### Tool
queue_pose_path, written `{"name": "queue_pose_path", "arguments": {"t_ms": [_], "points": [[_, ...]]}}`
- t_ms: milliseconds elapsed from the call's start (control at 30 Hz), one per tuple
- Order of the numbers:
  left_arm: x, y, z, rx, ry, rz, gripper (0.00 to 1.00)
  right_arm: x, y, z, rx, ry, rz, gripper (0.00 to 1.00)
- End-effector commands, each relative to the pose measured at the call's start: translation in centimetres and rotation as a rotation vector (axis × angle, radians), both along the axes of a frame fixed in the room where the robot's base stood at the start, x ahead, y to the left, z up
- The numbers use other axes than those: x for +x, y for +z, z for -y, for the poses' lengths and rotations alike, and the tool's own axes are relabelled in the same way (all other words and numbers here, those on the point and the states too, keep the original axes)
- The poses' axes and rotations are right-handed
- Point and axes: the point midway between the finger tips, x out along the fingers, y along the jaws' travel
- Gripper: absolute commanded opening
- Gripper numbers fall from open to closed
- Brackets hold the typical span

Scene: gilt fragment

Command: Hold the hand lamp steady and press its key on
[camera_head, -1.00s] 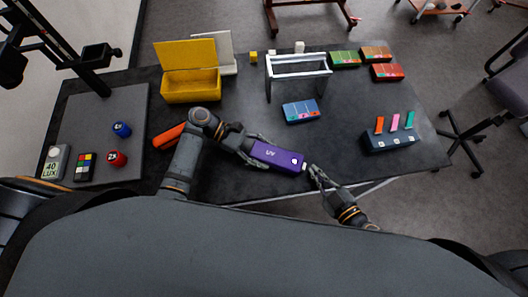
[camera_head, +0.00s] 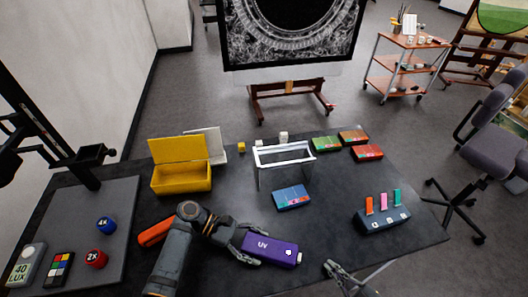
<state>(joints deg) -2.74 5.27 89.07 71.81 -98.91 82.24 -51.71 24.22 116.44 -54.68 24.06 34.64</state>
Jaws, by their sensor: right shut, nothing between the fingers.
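The hand lamp (camera_head: 272,249) is a purple block marked "UV", with a pale round spot near its right end and a small light knob (camera_head: 299,259) on that end. My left gripper (camera_head: 248,246) is shut on the lamp's left end, with one finger on each side. My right gripper (camera_head: 329,266) is shut and empty, a short gap to the right of the knob. I cannot tell whether the lamp is lit.
A blue box (camera_head: 292,197) and a metal frame stand (camera_head: 283,156) are behind the lamp. A dark holder with coloured tabs (camera_head: 383,219) stands to the right. A yellow open box (camera_head: 181,178) and an orange object (camera_head: 156,233) are left. Bare table lies around the lamp's right end.

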Motion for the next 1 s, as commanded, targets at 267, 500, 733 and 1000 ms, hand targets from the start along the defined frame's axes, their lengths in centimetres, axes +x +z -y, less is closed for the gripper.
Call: {"name": "queue_pose_path", "arguments": {"t_ms": [267,500,733,1000], "points": [[0.0,0.0,0.0,0.000,0.000,0.000,0.83,0.0,0.0,0.0,0.000,0.000,0.000,0.00],[0.2,0.4,-1.2,0.003,0.000,0.001,0.83,0.0,0.0,0.0,0.000,0.000,0.000,0.00],[1.2,2.5,-6.2,0.007,0.000,0.002,0.83,0.0,0.0,0.0,0.000,0.000,0.000,0.00],[2.1,4.3,-10.4,0.003,-0.001,-0.001,0.83,0.0,0.0,0.0,0.000,0.000,0.000,0.00]]}}
